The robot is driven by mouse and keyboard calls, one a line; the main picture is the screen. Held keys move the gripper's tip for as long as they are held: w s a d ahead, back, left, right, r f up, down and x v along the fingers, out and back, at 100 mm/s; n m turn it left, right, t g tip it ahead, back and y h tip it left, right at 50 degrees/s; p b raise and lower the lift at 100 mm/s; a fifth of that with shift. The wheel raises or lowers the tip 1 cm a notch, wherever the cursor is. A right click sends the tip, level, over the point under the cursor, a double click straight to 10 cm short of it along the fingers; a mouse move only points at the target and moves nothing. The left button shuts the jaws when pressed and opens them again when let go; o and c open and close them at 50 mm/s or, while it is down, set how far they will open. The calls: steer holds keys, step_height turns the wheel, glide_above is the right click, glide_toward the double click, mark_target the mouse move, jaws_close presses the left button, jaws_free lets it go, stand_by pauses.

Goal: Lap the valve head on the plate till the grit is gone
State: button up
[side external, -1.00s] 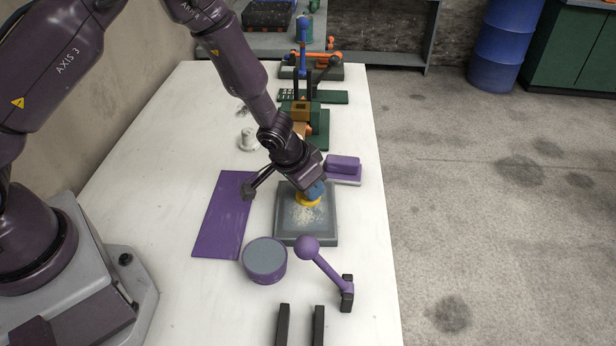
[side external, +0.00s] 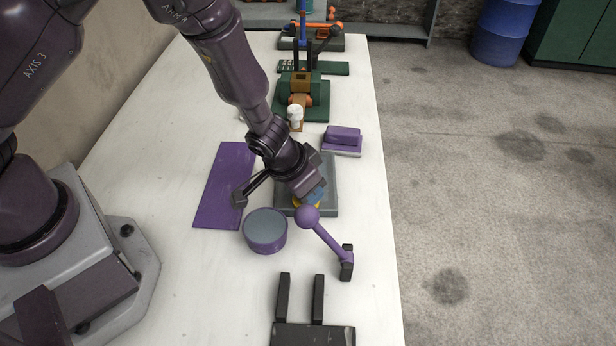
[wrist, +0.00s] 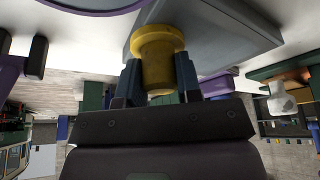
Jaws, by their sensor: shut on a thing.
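The grey lapping plate (side external: 329,172) lies on the white bench, partly hidden by my wrist. My gripper (side external: 313,194) is tilted down over the plate's near part and shut on the yellow valve head (side external: 298,204). In the wrist view the yellow flanged valve head (wrist: 157,62) sits between the blue fingers of my gripper (wrist: 160,80), against or very close to the plate (wrist: 225,18); contact cannot be told. No pale grit shows on the visible part of the plate; the rest is hidden.
A purple ball-ended lever (side external: 326,236) stands close at the plate's near edge. A purple round tin (side external: 265,230) and a purple mat (side external: 222,188) lie to the left, a purple block (side external: 343,137) beyond. Dark upright posts (side external: 300,298) stand nearer. A green-based fixture (side external: 312,95) is behind.

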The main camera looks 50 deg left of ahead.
steer(key=shift+w+a, duration=1.25)
steer(key=shift+a, duration=0.25)
steer(key=shift+w+a, duration=1.25)
steer(key=shift+a, duration=0.25)
steer(key=shift+w+a, duration=1.25)
steer(key=shift+a, duration=0.25)
steer(key=shift+s+d, duration=0.45)
steer(key=shift+d, duration=0.15)
steer(key=shift+s+d, duration=1.7)
steer(key=shift+d, duration=0.2)
steer(key=shift+s+d, duration=1.7)
steer(key=shift+d, duration=0.2)
steer(key=shift+a+r, duration=0.1)
steer(key=shift+r, duration=4.05)
